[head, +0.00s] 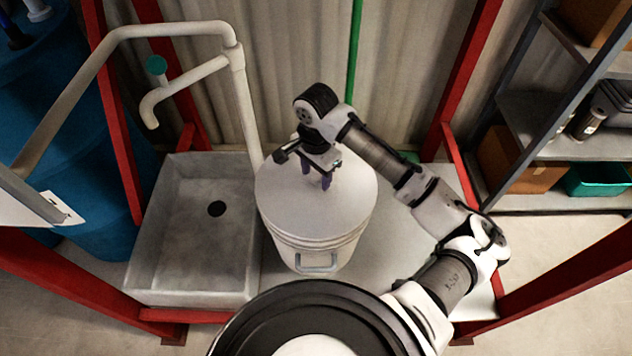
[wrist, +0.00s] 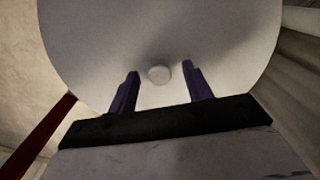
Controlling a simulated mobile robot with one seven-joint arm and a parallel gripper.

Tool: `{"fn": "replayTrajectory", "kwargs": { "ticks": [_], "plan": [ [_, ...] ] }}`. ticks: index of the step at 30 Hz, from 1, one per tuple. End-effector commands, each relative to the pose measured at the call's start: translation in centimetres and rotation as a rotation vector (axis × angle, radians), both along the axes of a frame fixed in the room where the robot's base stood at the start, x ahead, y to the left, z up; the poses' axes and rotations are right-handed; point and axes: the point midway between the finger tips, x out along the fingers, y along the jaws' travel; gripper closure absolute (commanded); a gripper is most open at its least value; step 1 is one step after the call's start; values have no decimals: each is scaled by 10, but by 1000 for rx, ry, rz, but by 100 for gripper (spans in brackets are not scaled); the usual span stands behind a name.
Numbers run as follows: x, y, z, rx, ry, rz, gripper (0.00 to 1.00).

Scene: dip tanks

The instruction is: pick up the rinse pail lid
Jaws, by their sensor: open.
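The rinse pail lid (head: 289,212) is a round, pale grey disc lying on top of the white pail (head: 330,258). In the wrist view the lid (wrist: 90,35) fills the upper middle, with a small round knob (wrist: 159,74) near its centre. My gripper (head: 316,182) is above the lid, pointing down. In the wrist view my gripper (wrist: 160,80) is open, with its two purple fingers apart and the knob showing between or just beyond their tips. Nothing is held. In the head view the knob is hidden by my gripper.
A grey sink (head: 170,235) with a drain stands left of the pail, under a pale pipe and tap (head: 190,80). Red frame posts (head: 465,75) stand around. Shelves (head: 540,120) with boxes and a green bin (head: 598,179) are at right. A blue barrel (head: 50,110) is at left.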

Motion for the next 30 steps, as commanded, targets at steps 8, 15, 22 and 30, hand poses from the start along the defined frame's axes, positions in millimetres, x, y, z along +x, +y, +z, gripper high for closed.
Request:
{"fn": "replayTrajectory", "kwargs": {
  "ticks": [8,15,22,30],
  "plan": [
    [0,0,0,0,0,0,75],
    [0,0,0,1,1,0,100],
    [0,0,1,0,0,0,100],
    [1,0,16,1,-1,0,100]
  ]
}}
